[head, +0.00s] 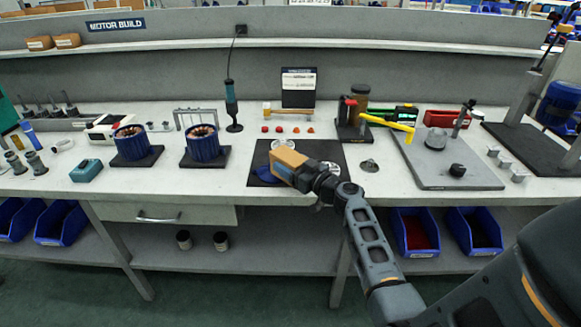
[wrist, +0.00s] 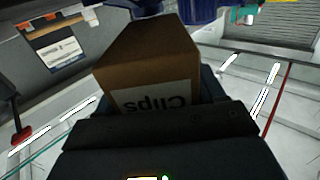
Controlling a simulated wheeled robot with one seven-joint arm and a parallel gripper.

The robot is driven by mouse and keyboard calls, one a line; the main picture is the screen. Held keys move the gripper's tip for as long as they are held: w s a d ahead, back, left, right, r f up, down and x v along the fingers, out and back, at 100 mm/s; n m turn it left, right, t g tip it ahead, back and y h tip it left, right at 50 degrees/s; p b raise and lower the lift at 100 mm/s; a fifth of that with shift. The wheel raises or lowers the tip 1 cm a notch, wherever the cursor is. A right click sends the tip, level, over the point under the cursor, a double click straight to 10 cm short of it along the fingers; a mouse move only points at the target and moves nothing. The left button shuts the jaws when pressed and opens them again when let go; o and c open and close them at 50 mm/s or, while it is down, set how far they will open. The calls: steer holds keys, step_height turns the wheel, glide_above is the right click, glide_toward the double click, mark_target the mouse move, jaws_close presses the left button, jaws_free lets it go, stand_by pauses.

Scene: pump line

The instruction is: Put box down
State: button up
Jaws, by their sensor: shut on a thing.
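A brown cardboard box (head: 288,156) is held in my gripper (head: 293,172) above the black mat (head: 322,152) at the middle of the bench. In the wrist view the box (wrist: 150,62) fills the centre, and its white label reading "Clips" appears upside down. My gripper is shut on the box; its dark jaws (wrist: 165,125) cover the box's near end. I cannot tell how much space is under the box.
A blue round part (head: 264,175) lies on the mat beside the box. Two blue motor stators (head: 206,145) stand to the left, and a grey fixture plate (head: 460,178) lies to the right. Two similar boxes (head: 67,41) sit on the upper shelf.

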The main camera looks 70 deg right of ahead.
steer(key=shift+f, duration=0.5)
steer(key=shift+f+b, duration=0.2)
steer(key=shift+b, duration=0.15)
steer(key=o, duration=1.2)
steer(key=shift+r, duration=0.15)
